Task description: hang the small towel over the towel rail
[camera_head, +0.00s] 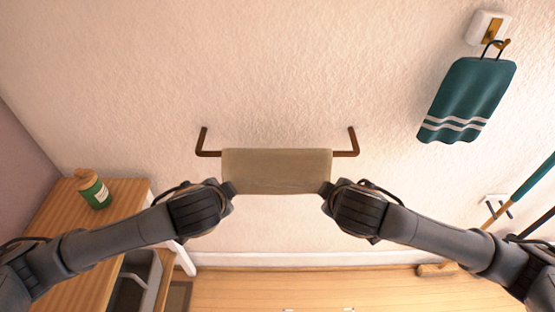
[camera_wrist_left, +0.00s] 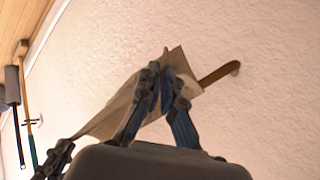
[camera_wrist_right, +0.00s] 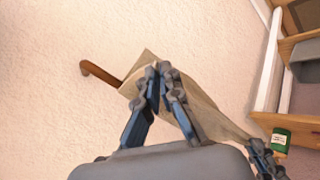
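The small beige towel (camera_head: 276,170) is at the brown towel rail (camera_head: 208,153) on the wall, covering the rail's middle; both rail ends show. My left gripper (camera_head: 232,187) is at the towel's lower left corner, and my right gripper (camera_head: 325,187) is at its lower right corner. In the left wrist view the fingers (camera_wrist_left: 166,85) are closed on the towel (camera_wrist_left: 110,115), with the rail end (camera_wrist_left: 220,74) beyond. In the right wrist view the fingers (camera_wrist_right: 158,78) pinch the towel (camera_wrist_right: 205,110) near the other rail end (camera_wrist_right: 100,73). How the towel lies behind the rail is hidden.
A teal striped towel (camera_head: 467,100) hangs from a wall hook (camera_head: 490,30) at upper right. The wall around the rail is clear.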

